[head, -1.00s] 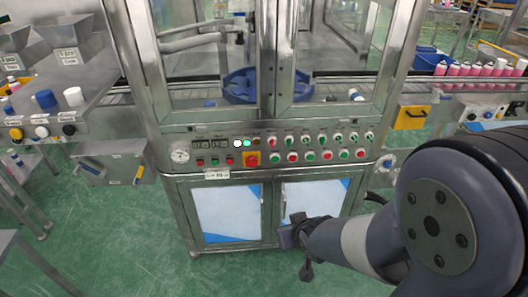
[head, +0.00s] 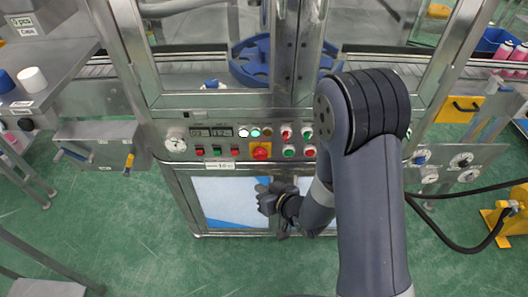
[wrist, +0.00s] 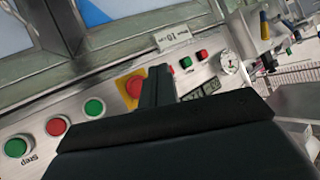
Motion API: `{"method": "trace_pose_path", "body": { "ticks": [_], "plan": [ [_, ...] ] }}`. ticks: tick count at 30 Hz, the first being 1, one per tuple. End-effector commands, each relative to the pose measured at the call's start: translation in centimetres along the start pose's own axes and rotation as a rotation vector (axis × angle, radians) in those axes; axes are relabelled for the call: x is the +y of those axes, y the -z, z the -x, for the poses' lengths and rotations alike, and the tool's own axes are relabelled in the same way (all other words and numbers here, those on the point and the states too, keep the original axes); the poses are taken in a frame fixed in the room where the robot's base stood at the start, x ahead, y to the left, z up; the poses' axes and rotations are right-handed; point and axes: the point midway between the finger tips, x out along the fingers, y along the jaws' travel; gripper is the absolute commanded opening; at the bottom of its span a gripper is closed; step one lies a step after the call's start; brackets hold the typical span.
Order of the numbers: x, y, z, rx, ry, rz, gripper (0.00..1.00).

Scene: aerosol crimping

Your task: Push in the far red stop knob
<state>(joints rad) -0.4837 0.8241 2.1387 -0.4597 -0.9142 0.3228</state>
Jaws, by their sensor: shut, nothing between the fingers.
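A red mushroom-shaped stop knob (head: 261,151) sits on a yellow plate on the machine's front panel. It also shows in the wrist view (wrist: 134,87), where my finger tips overlap its right edge. My gripper (head: 264,198) is shut and empty, in front of the cabinet doors and lower than the knob in the head view. In the wrist view my gripper's fingers (wrist: 158,82) point at the panel close beside the knob. I cannot tell the gap between them, and no contact is clear. I see no second stop knob of this kind.
Red and green push buttons (head: 289,151) stand right of the knob, partly hidden by my arm. Small switches (head: 216,152) and a round gauge (head: 176,143) are to its left. A metal ledge (head: 230,166) runs under the panel. The green floor (head: 130,240) in front is clear.

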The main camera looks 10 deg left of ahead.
Motion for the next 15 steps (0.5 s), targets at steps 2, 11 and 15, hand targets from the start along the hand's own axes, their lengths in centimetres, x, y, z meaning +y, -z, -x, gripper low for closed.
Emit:
{"method": "trace_pose_path", "body": {
  "ticks": [2, 11, 15],
  "plan": [
    [0.0, 0.0, 0.0, 0.000, 0.000, 0.000, 0.00],
    [0.4, 0.5, -0.4, -0.001, -0.002, 0.000, 0.00],
    [1.2, 1.4, -1.4, 0.000, -0.004, 0.000, 0.00]
  ]
}}
